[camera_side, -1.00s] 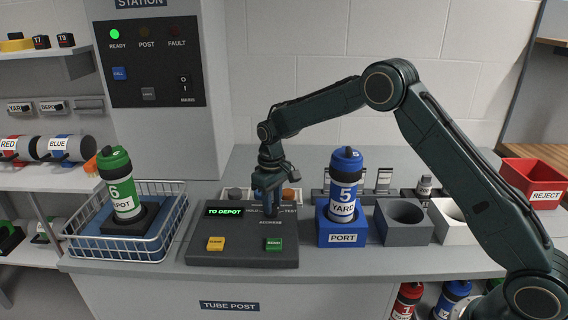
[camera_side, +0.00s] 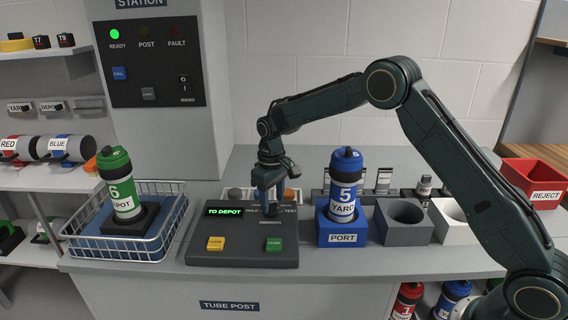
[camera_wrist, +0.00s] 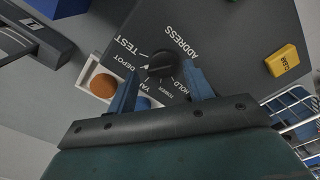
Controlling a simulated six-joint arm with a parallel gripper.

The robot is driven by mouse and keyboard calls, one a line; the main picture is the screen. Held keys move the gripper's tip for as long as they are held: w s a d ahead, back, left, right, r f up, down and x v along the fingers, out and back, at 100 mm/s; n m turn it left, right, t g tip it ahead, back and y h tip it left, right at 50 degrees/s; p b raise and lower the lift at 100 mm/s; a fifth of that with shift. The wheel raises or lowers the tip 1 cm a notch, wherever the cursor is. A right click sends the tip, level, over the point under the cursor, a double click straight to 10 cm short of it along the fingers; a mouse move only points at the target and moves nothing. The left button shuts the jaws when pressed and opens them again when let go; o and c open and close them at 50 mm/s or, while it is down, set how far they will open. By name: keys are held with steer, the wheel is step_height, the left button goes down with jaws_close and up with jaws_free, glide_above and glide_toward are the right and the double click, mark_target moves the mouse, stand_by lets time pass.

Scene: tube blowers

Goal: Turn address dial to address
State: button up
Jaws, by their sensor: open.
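The address dial is a black round knob (camera_wrist: 161,64) on the dark console (camera_side: 205,254). Around it in the wrist view are the labels ADDRESS, TEST, DEPOT, HOLD and others partly hidden. My gripper (camera_side: 272,205) points down just above the dial area in the side view. In the wrist view its two blue fingers (camera_wrist: 160,85) are apart, with the knob just beyond their tips, roughly between them. I cannot tell whether they touch it. The console display (camera_side: 225,210) reads TO DEPOT in green. In the side view the dial is mostly hidden by my gripper.
A yellow CLEAR button (camera_side: 216,243) and a green button (camera_side: 274,244) sit at the console front. A blue tube (camera_side: 346,190) stands in the PORT block (camera_side: 342,238) to the right. A green tube (camera_side: 122,185) stands in the wire basket (camera_side: 152,248) to the left.

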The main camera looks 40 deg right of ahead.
mark_target(274, 206)
step_height(274, 206, up, 13)
stand_by(0.6)
steer(key=shift+s, duration=0.1)
steer(key=s+d+r+m+t, duration=0.1)
steer(key=s+r, duration=0.5)
steer(key=s, duration=0.3)
steer(key=s+r+t, duration=0.2)
steer(key=s+r, duration=0.4)
steer(key=s, duration=0.3)
steer(key=s+f+t, duration=0.1)
steer(key=s+f, duration=0.1)
steer(key=s, duration=0.8)
steer(key=s+f+m+t, duration=0.1)
steer(key=s+f, duration=0.1)
steer(key=s, duration=0.8)
steer(key=shift+d+f+t, duration=0.25)
steer(key=shift+d+t, duration=0.05)
